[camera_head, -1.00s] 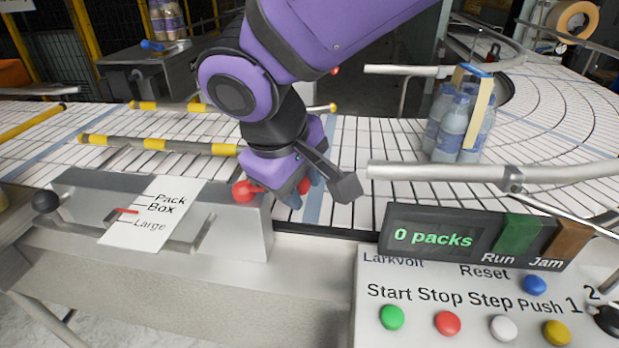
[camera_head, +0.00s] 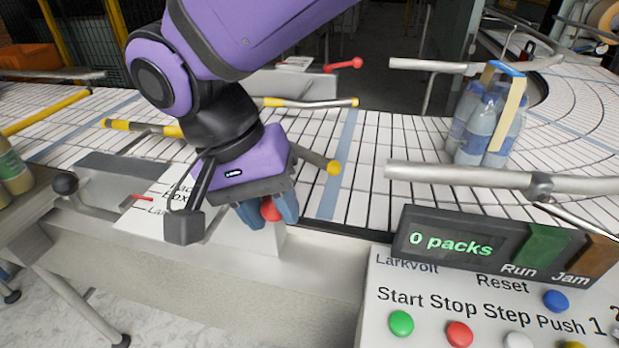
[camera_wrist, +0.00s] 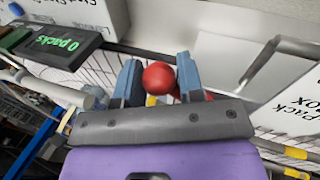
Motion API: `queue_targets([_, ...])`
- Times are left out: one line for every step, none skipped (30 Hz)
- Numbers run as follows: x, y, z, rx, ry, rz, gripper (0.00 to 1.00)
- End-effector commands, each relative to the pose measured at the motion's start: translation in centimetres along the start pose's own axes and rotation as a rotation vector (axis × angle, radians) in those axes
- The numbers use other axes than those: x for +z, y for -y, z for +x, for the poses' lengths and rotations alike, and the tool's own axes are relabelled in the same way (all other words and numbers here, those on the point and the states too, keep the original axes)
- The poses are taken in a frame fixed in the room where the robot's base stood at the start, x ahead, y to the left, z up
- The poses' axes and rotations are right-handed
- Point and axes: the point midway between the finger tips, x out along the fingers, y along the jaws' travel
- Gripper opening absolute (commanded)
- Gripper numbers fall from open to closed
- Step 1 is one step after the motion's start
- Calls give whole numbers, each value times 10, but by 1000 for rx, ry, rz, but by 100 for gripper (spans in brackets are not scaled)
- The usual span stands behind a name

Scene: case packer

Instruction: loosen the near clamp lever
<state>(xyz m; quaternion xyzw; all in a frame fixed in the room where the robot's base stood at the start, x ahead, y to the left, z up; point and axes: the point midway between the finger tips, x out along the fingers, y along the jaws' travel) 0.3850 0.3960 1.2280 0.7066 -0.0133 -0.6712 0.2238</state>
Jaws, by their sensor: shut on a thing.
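The near clamp lever is red with a round knob (camera_head: 269,209), at the right end of the grey guide housing (camera_head: 264,250). My gripper (camera_head: 267,211) points down at it, with its blue fingers on both sides of the knob. In the wrist view the knob (camera_wrist: 158,76) sits between the two fingertips (camera_wrist: 158,82), and more red of the lever shows beside the right finger. The gripper is shut on the knob. The lever's hub and arm are mostly hidden by my gripper in the head view.
A far red lever (camera_head: 347,64) stands across the conveyor (camera_head: 385,140). A panel with coloured buttons (camera_head: 460,333) and a "0 packs" display (camera_head: 450,245) is at right. A bottle pack (camera_head: 484,125) stands near the rails. A black-knobbed handle (camera_head: 65,183) is at left.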

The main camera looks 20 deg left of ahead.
Motion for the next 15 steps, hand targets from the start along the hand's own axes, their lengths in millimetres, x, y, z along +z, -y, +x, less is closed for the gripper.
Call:
queue_targets([-1,3,-3,-2,11,45,0])
queue_targets([0,5,-3,-1,21,72,0])
queue_targets([1,8,-4,-1,34,108,0])
queue_targets([2,10,-5,-1,44,136,0])
queue_targets([2,12,-6,-2,52,163,0])
queue_targets([3,15,-7,-3,65,198,0])
queue_targets([3,17,-8,-2,75,224,0])
queue_targets([4,19,-8,-2,83,248,0])
queue_targets([4,22,-10,-2,95,282,0])
queue_targets([5,24,-10,-2,104,307,0])
queue_targets([5,26,-11,-2,112,331,0])
queue_targets([5,28,-12,-2,122,361,0])
queue_targets([5,30,-12,-2,130,384,0])
queue_targets([5,32,-13,-3,138,406,0])
queue_targets([5,34,-14,-3,147,432,0])
